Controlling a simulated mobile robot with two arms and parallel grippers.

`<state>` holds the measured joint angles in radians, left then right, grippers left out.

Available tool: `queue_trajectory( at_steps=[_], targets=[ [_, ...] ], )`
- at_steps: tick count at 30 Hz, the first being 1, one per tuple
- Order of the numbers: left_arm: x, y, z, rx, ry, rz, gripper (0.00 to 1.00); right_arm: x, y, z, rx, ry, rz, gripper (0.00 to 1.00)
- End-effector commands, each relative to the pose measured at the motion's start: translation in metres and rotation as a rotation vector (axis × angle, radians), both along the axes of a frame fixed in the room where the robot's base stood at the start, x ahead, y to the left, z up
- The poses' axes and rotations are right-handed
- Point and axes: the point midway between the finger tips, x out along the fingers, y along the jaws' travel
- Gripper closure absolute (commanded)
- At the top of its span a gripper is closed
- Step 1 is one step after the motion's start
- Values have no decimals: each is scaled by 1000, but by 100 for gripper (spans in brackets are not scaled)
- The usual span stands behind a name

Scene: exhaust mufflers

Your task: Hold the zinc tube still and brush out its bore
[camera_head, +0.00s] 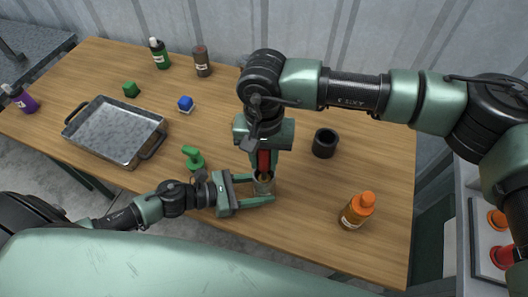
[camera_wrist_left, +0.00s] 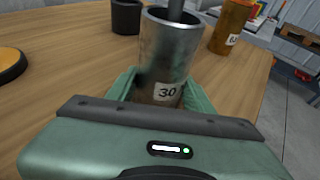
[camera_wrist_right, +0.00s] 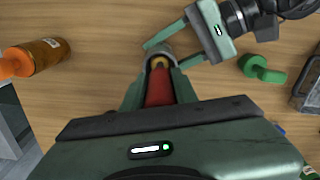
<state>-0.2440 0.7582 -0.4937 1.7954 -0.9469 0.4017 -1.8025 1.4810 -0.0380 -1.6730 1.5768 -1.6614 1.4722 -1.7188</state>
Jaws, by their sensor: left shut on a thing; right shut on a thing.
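The zinc tube (camera_wrist_left: 166,52) is a grey metal cylinder with a "30" label, standing upright on the wooden table. It also shows in the head view (camera_head: 264,187), partly hidden by my grippers. My left gripper (camera_head: 262,190) is shut around the tube from the left, low on its side. My right gripper (camera_head: 264,163) points down above the tube and is shut on the red handle (camera_wrist_right: 159,90) of a brush. A dark shaft (camera_wrist_left: 176,10) goes down into the tube's open top. The brush's bristles are hidden, and its depth in the bore cannot be told.
A green knobbed object (camera_head: 194,158) is close to my left wrist. A metal tray (camera_head: 72,142), small cubes and several bottles are farther left and back.

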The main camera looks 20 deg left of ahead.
Motion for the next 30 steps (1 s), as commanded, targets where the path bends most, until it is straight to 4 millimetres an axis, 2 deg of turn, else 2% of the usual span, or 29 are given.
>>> queue_trajectory(
  at_steps=[11, 24, 30],
  targets=[
    [1, 0, 2, -2, -2, 0, 71, 0, 0, 4, -1, 0, 0, 100],
    [0, 0, 1, -1, -1, 0, 71, 0, 0, 42, 0, -2, 1, 100],
    [0, 0, 0, -1, -1, 0, 71, -1, -1, 49, 0, 1, 1, 100]
  ],
)
